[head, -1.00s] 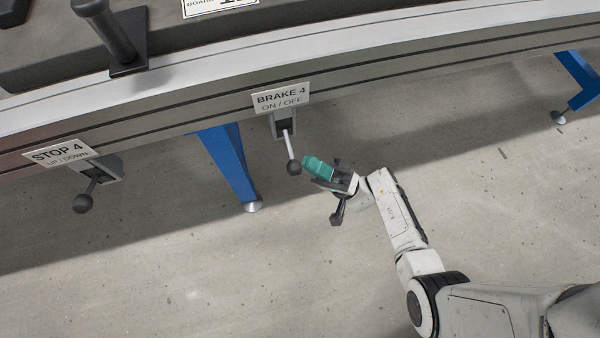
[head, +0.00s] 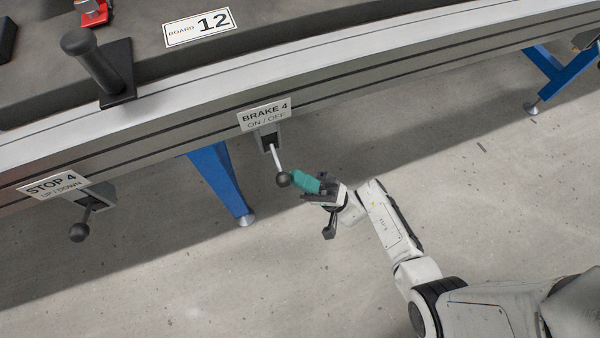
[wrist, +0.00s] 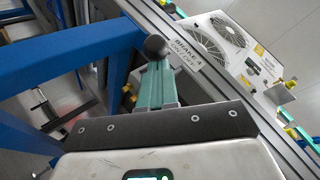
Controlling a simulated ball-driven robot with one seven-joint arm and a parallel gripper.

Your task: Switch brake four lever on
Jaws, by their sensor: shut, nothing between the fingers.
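The brake four lever (head: 277,160) is a pale rod with a dark ball knob (head: 283,180), hanging down and slightly right from its mount under the "BRAKE 4 ON / OFF" label (head: 265,115). My gripper (head: 304,183) has teal fingers, shut and empty, with the tips right at the knob's right side. In the wrist view, the knob (wrist: 155,45) sits just beyond the tips of the shut fingers (wrist: 156,80). They look touching or nearly so; I cannot tell which. The lever rod is hidden in the wrist view.
The stop 4 lever (head: 82,228) hangs at the left under its own label (head: 52,186). A blue table leg (head: 220,180) stands left of the brake lever. The rail (head: 350,78) runs above. The floor below is clear.

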